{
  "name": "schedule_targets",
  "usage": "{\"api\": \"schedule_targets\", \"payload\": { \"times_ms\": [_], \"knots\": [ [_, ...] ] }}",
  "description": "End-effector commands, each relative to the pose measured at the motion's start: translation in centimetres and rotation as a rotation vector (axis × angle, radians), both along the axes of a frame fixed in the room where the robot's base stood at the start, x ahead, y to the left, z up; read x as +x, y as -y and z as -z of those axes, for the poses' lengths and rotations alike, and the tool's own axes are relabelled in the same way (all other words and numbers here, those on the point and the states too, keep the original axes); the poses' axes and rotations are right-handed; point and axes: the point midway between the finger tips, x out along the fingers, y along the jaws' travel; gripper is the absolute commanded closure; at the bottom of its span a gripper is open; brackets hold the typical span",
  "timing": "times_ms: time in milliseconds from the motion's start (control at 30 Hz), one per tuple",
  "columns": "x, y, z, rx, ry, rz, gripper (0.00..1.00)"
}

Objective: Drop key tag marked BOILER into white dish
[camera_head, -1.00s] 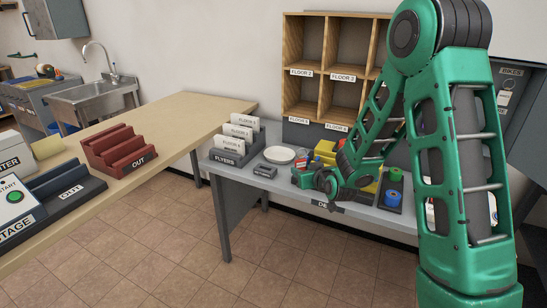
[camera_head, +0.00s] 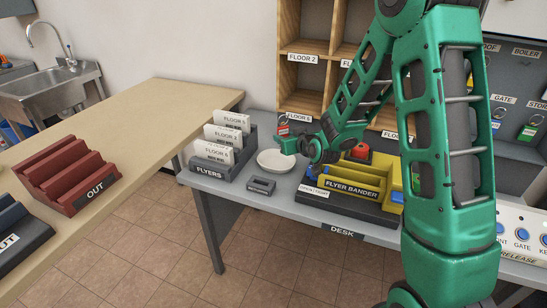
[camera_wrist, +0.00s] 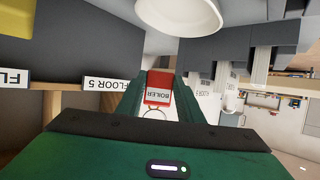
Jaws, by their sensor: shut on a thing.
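The red key tag marked BOILER (camera_wrist: 158,95) is held between my gripper's fingers, its ring hanging toward the palm in the wrist view. My gripper (camera_head: 288,146) is shut on the tag; the tag also shows as a red patch in the head view (camera_head: 283,130). The white dish (camera_head: 276,161) sits on the grey desk just left of and below the gripper in the head view. It appears empty there. In the wrist view the dish (camera_wrist: 180,14) is at the top edge, beyond the tag and apart from it.
The flyers rack (camera_head: 222,170) stands left of the dish, with a small dark block (camera_head: 261,186) in front. The yellow flyer bander (camera_head: 352,185) is to the right. Wooden pigeonholes (camera_head: 300,75) rise behind. Key hooks hang at far right.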

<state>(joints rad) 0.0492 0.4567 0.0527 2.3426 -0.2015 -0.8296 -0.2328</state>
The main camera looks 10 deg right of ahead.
Motion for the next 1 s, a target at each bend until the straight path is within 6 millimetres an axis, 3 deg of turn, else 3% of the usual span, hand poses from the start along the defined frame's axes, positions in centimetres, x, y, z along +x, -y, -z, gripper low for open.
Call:
{"api": "schedule_targets", "payload": {
  "times_ms": [600, 1000],
  "knots": [
    [0.0, -0.5, 5.3, 0.001, -0.001, -0.005, 0.88],
    [0.0, -0.4, 6.0, 0.001, 0.000, -0.004, 0.88]
  ]
}}
